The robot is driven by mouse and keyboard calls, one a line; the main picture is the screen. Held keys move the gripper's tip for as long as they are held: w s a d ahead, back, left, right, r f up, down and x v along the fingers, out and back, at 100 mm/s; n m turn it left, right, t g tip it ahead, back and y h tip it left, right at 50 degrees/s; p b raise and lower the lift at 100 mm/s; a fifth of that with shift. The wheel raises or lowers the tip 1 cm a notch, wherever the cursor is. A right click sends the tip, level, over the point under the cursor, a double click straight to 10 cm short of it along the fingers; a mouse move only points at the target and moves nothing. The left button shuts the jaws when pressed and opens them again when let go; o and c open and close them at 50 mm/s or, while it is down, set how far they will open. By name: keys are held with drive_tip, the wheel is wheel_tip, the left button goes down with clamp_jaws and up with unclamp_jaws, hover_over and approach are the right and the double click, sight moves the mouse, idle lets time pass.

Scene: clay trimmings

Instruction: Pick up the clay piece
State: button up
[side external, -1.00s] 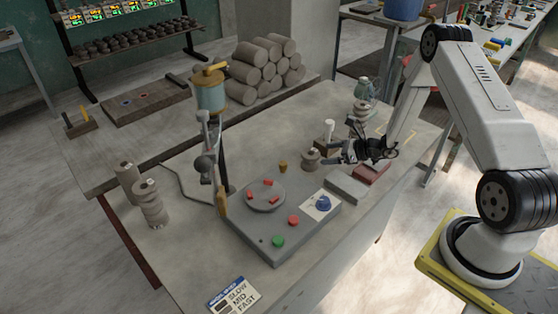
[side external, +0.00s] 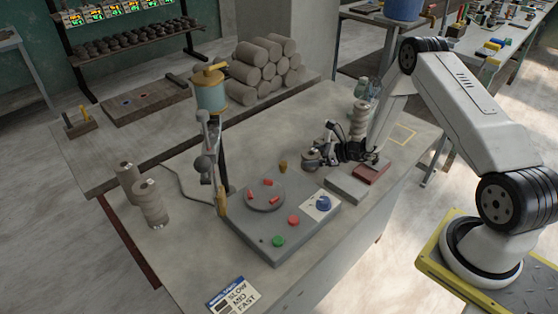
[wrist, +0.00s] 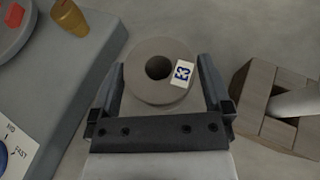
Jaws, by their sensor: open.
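The clay piece (side external: 309,164) is a short grey-brown cylinder on the table, behind the control box. In the wrist view the clay piece (wrist: 139,84) shows from above as a thick ring with a dark centre hole and a white tag with blue marks. My gripper (side external: 317,157) is low over the table at the clay piece. In the wrist view my gripper (wrist: 162,76) is open, with one finger on each side of the piece. Whether the fingers touch it I cannot tell.
The grey control box (side external: 270,237) with a round plate and buttons is close by. A grey block (side external: 347,190) and a red block (side external: 371,173) lie near my gripper. A wooden block (wrist: 250,101) holding a white rod is to the right in the wrist view.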

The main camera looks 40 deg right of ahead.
idle(0.3)
drive_tip(key=c, duration=1.2)
drive_tip(key=shift+r, duration=0.2)
drive_tip(key=shift+r, duration=0.8)
drive_tip(key=s+a+r, duration=0.1)
drive_tip(key=s+r, duration=0.2)
drive_tip(key=s, duration=0.1)
drive_tip(key=s+a+r, duration=0.1)
drive_tip(key=s+r, duration=0.3)
drive_tip(key=s, duration=0.1)
drive_tip(key=s+a+r, duration=0.1)
drive_tip(key=s+r, duration=0.3)
drive_tip(key=shift+s+a, duration=0.25)
drive_tip(key=shift+s, duration=0.1)
